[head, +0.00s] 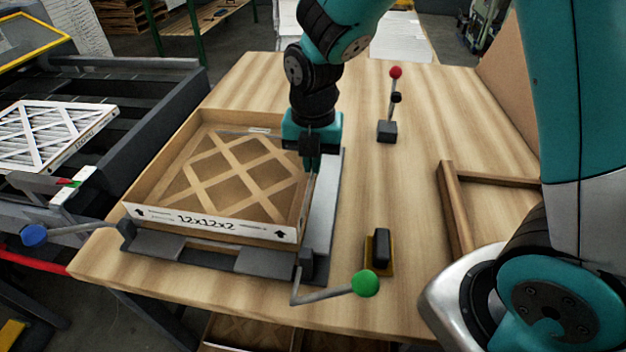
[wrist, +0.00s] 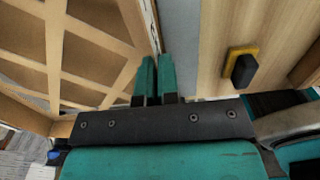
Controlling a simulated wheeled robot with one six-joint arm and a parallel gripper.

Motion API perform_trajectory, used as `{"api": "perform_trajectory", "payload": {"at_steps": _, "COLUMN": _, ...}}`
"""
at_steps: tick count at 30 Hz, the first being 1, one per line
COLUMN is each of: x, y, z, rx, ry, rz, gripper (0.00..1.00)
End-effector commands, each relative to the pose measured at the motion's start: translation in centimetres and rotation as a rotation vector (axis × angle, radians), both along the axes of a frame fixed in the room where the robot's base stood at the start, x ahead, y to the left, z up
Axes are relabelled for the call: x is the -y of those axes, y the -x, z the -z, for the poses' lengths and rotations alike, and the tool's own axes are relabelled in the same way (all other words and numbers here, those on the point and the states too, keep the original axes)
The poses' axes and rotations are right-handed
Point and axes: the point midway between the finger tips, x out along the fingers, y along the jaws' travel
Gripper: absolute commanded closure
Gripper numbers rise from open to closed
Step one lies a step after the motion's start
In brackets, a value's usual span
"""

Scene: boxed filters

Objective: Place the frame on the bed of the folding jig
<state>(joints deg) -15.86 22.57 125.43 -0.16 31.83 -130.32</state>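The frame (head: 210,222) is a shallow cardboard tray with a lattice and a white front label reading 12x12x2. It lies over the grey folding jig (head: 325,215), whose bed shows as a strip along the frame's right side. Whether the frame rests flat on the bed or sits slightly above it, I cannot tell. My gripper (head: 312,165) is at the frame's right wall. In the wrist view, my gripper's fingers (wrist: 157,78) are close together with the wall's edge running between them, and the lattice (wrist: 53,60) is to their left.
A green-knobbed lever (head: 365,283) is at the jig's front right and a blue-knobbed one (head: 35,235) at its front left. A red-knobbed lever (head: 395,74) stands behind. A black block (head: 382,247) and wooden corner (head: 455,205) are right. A filter (head: 50,135) lies left.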

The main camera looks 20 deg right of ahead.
Motion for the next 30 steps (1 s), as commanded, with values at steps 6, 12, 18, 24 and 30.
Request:
{"api": "perform_trajectory", "payload": {"at_steps": 6, "x": 0.0, "y": 0.0, "z": 2.8, "rx": -0.001, "ry": 0.000, "rz": 0.000, "gripper": 1.00}}
{"api": "perform_trajectory", "payload": {"at_steps": 12, "x": 0.0, "y": 0.0, "z": 2.5, "rx": -0.001, "ry": 0.000, "rz": 0.000, "gripper": 1.00}}
{"api": "perform_trajectory", "payload": {"at_steps": 18, "x": 0.0, "y": 0.0, "z": 2.9, "rx": -0.001, "ry": 0.000, "rz": 0.000, "gripper": 0.86}}
{"api": "perform_trajectory", "payload": {"at_steps": 24, "x": 0.0, "y": 0.0, "z": 2.9, "rx": -0.001, "ry": 0.000, "rz": 0.000, "gripper": 0.72}}
{"api": "perform_trajectory", "payload": {"at_steps": 30, "x": 0.0, "y": 0.0, "z": 2.3, "rx": 0.000, "ry": 0.000, "rz": 0.000, "gripper": 0.72}}
